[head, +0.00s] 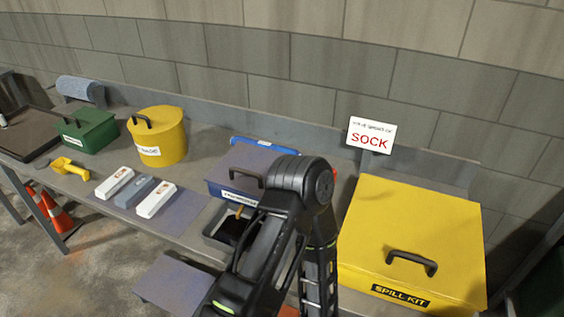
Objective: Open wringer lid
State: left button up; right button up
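No lid is plainly marked as the wringer's; most labels are too small to read surely. A round yellow container (168,139) with a black-handled lid stands on the bench, and its lid looks shut. A blue box (225,180) with a black handle on its shut lid stands at the middle, partly behind my black arm. A green box (91,133) with a black handle stands at the left, also shut. My arm's bent joint and links fill the lower middle and hide part of the bench. Neither gripper shows.
A large yellow spill kit box (420,236), shut, stands at the right below a SOCK sign (371,135). White and grey small boxes (137,191) and a yellow tool (69,167) lie along the front. An orange cone (58,215) stands on the floor.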

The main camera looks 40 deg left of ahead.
aim_at(244, 168)
jog(key=k+j, duration=0.65)
jog(key=k, duration=0.15)
